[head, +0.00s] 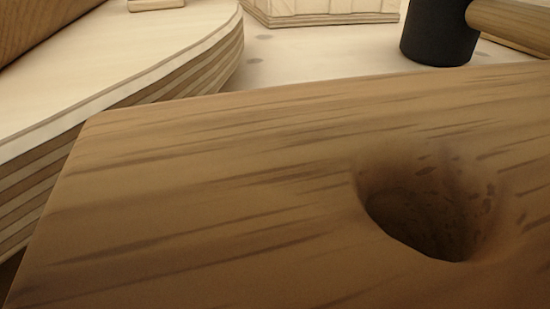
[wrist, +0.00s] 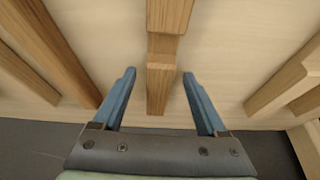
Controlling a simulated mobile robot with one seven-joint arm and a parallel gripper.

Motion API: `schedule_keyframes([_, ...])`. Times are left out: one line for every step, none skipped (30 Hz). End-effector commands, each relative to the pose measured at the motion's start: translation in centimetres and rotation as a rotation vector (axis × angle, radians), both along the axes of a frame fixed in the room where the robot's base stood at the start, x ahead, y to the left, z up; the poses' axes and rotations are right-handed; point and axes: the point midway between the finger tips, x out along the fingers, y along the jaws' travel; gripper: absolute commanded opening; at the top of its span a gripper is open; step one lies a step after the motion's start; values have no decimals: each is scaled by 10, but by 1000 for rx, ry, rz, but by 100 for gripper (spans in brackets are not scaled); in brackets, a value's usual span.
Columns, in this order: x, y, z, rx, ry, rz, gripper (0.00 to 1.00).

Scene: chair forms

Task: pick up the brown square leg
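In the wrist view, a brown square wooden leg (wrist: 168,15) runs down from the top edge in the middle. It has a stepped, narrower stretch and ends between my fingers. My gripper (wrist: 158,75) is open, with one blue finger on each side of the leg's lower end and a visible gap on both sides. I cannot tell how far the leg is below the fingertips. My gripper does not show in the head view, and I cannot pick out this leg there.
Other wooden bars lie left (wrist: 45,45) and right (wrist: 290,80) in the wrist view, on a pale board (wrist: 225,40). In the head view, a brown wooden surface with a round hole (head: 200,190) fills the front. A layered panel (head: 120,70) and black cylinder (head: 437,35) stand behind.

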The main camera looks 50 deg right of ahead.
Motion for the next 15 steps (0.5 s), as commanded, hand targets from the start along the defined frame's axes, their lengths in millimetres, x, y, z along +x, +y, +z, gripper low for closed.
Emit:
schedule_keyframes([0,0,-4,0,0,0,66])
schedule_keyframes([0,0,-4,0,0,0,61])
schedule_keyframes([0,0,-3,0,0,0,53])
schedule_keyframes([0,0,-3,0,0,0,48])
schedule_keyframes([0,0,-3,0,0,0,43])
schedule_keyframes([0,0,-3,0,0,0,35])
schedule_keyframes([0,0,-3,0,0,0,30])
schedule_keyframes([0,0,-3,0,0,0,25])
schedule_keyframes([0,0,-3,0,0,0,17])
schedule_keyframes([0,0,-3,0,0,0,12])
schedule_keyframes([0,0,-3,0,0,0,7])
schedule_keyframes([0,0,-2,0,0,0,0])
schedule_keyframes([0,0,-2,0,0,0,0])
schedule_keyframes([0,0,-2,0,0,0,0])
schedule_keyframes([0,0,-2,0,0,0,0])
